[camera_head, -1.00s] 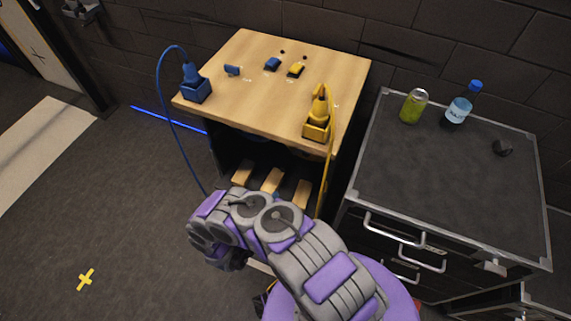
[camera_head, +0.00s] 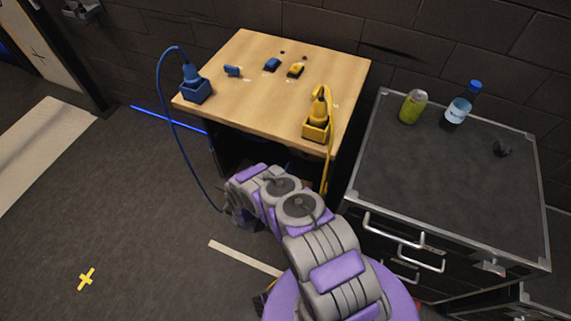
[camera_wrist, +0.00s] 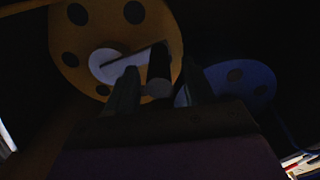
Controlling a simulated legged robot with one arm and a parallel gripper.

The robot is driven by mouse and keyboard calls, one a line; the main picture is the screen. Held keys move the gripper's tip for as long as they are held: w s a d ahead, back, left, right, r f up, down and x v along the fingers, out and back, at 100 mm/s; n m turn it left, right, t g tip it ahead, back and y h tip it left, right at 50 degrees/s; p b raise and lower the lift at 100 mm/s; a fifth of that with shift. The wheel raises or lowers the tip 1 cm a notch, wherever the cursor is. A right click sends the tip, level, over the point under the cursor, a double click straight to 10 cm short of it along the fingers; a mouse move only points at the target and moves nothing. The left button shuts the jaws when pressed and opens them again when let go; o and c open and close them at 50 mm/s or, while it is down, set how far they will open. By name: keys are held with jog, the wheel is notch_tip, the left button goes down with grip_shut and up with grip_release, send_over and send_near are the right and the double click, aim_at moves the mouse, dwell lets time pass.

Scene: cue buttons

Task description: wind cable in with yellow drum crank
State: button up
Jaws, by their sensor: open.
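The yellow drum (camera_wrist: 75,45) is a disc with dark round holes at the upper left of the dim wrist view. Its pale crank arm (camera_wrist: 125,65) runs from the hub to a dark cylindrical handle (camera_wrist: 158,68). My gripper (camera_wrist: 155,85) is open, one finger on each side of the handle in the picture; I cannot tell whether either touches it. The yellow cable (camera_head: 330,150) hangs from a yellow plug in a yellow socket block (camera_head: 316,128) on the wooden table. In the head view my arm reaches under the tabletop and my gripper is hidden.
A blue drum (camera_wrist: 240,85) is to the right of the yellow one. A blue cable (camera_head: 168,110) hangs left of the wooden table (camera_head: 255,85). A dark cabinet (camera_head: 440,180) with a can and bottle stands close on the right. The floor at left is mostly clear.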

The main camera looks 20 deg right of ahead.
jog(key=shift+x, duration=1.35)
grip_shut()
